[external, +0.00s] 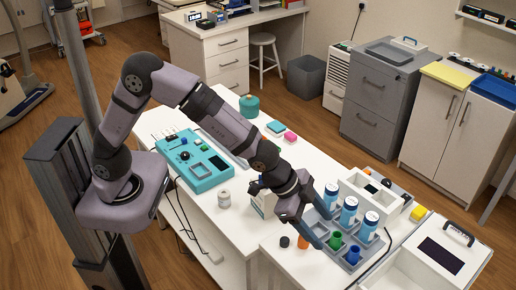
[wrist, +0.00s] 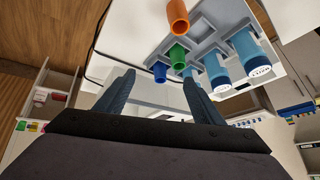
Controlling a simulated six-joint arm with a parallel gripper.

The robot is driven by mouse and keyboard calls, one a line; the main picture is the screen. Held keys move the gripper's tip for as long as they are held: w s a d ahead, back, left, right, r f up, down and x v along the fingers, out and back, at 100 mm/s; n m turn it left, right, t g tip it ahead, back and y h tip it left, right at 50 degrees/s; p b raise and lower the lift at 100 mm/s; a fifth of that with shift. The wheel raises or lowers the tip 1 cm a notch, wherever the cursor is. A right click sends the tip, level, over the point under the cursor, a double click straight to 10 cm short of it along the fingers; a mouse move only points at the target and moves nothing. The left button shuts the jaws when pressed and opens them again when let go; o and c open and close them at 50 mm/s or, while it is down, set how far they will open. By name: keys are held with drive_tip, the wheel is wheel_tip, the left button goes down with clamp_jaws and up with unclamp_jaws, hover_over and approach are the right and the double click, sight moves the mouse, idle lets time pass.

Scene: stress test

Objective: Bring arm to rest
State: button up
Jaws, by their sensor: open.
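My gripper (external: 318,218) is over the near right part of the white table, beside a grey rack (external: 352,265). In the wrist view my gripper (wrist: 158,82) has its two fingers wide apart with nothing between them. The rack holds several blue bottles with white labels (external: 349,209), a green cup (external: 337,240) and a blue cup (external: 354,254).
A teal device (external: 205,172), a white jar (external: 224,199), a black cap (external: 285,242) and a teal pot (external: 249,106) are on the table. A white box (external: 372,187) stands behind the rack, and an open white case (external: 400,262) is at the right. Grey cabinets (external: 378,100) stand beyond.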

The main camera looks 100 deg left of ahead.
drive_tip(key=s+a+f+n+g+b, duration=0.1)
drive_tip(key=s+f+g, duration=0.1)
drive_tip(key=s, duration=0.8)
drive_tip(key=s+a+f+n+g+b, duration=0.1)
drive_tip(key=s+a+f+g, duration=0.1)
drive_tip(key=s, duration=0.9)
drive_tip(key=s+a+f+n+g+b, duration=0.1)
drive_tip(key=s+a+f+g, duration=0.1)
drive_tip(key=s, duration=0.9)
wheel_tip(320, 180, down, 2)
drive_tip(key=shift+s+a+f+n+g+b, duration=0.1)
drive_tip(key=shift+s+a+n+g+b, duration=0.15)
drive_tip(key=shift+g+b, duration=0.2)
